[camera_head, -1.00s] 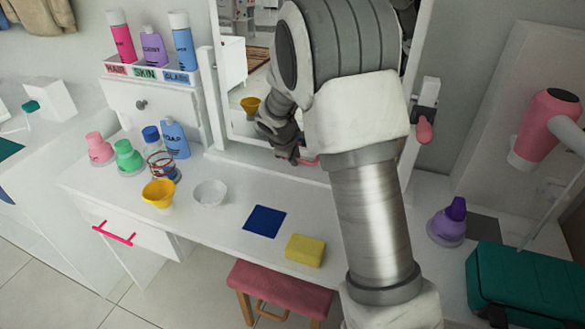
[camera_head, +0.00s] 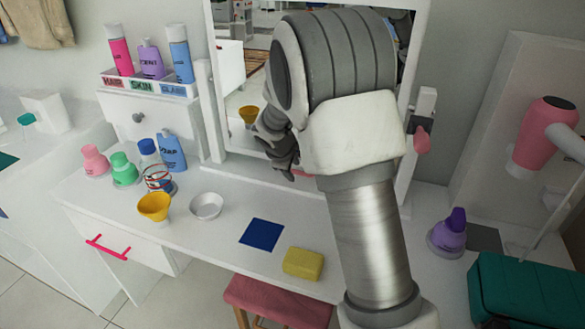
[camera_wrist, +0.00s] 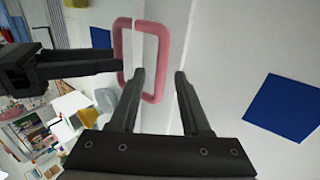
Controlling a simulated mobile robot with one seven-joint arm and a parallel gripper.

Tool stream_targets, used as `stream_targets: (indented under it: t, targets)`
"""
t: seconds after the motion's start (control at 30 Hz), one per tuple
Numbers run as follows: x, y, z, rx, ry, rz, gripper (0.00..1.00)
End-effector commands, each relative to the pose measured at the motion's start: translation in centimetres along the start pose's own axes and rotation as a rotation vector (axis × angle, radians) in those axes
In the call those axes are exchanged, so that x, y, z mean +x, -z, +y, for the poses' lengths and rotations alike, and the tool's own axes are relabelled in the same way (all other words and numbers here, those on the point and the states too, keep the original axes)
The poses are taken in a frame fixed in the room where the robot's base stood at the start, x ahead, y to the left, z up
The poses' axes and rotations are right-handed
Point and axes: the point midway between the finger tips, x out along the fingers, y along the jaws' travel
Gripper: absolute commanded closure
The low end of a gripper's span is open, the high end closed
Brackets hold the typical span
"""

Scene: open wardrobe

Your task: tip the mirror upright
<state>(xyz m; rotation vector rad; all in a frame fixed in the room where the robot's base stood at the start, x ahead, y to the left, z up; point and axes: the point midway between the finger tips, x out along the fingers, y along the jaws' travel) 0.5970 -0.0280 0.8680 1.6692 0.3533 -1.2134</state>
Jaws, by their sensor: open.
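The mirror (camera_head: 229,95) stands in a white frame at the back of the white dressing table. My arm hides much of its glass, and I cannot tell its exact tilt. A pink pull handle (camera_wrist: 164,55) is on its lower part, with its reflection beside it in the wrist view. My gripper (camera_wrist: 159,73) is open at the handle. The near end of the handle appears between the two fingers, but I cannot tell whether they touch it. In the head view my gripper (camera_head: 287,165) is in front of the lower mirror, partly hidden by my wrist.
On the table are a blue square (camera_head: 262,233), a yellow sponge (camera_head: 303,263), a white bowl (camera_head: 206,206), a yellow cup (camera_head: 154,206) and several bottles at left. A pink knob (camera_head: 422,140) is on the right mirror post. A purple bottle (camera_head: 449,233) stands at right.

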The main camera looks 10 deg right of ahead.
Motion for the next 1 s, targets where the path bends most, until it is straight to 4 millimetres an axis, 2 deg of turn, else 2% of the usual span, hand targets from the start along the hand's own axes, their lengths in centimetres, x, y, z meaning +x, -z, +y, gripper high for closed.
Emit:
stream_targets:
  t: [0.17,0.7,0.83,1.0]
  targets:
    - [-1.8,0.1,0.1,0.000,-0.001,0.002,0.53]
    - [-14.3,0.0,0.2,-0.001,-0.002,0.002,0.53]
    - [-16.1,0.0,0.1,0.000,-0.001,0.001,0.53]
    - [-17.3,0.0,0.0,0.000,0.001,0.000,0.53]
